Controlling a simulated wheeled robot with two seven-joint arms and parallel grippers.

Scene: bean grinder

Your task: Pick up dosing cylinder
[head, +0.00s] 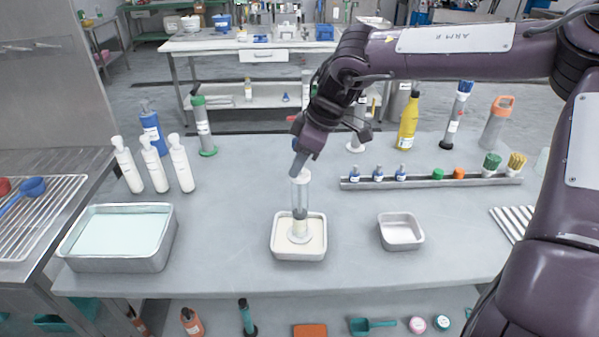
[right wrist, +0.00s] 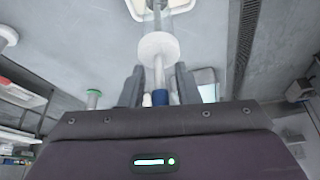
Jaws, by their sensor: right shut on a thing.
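The dosing cylinder (head: 300,192) is a clear upright tube with a dark band and pale lower part. Its round foot is at the small metal tray (head: 276,256) with cream-coloured contents; I cannot tell whether it rests there or hangs just above. My right gripper (head: 299,164) points down at the cylinder's top and is shut on it. In the right wrist view, a blue piece at the cylinder's end (right wrist: 160,97) sits between the two dark fingers, with a white disc (right wrist: 158,46) on the rod beyond. My left gripper is not in view.
An empty small metal tray (head: 401,243) stands to the right, a larger tray (head: 75,257) with pale liquid to the left. Several white bottles (head: 181,165) stand behind it. A long rack (head: 430,184) with small vials lies at the back right. The table between trays is clear.

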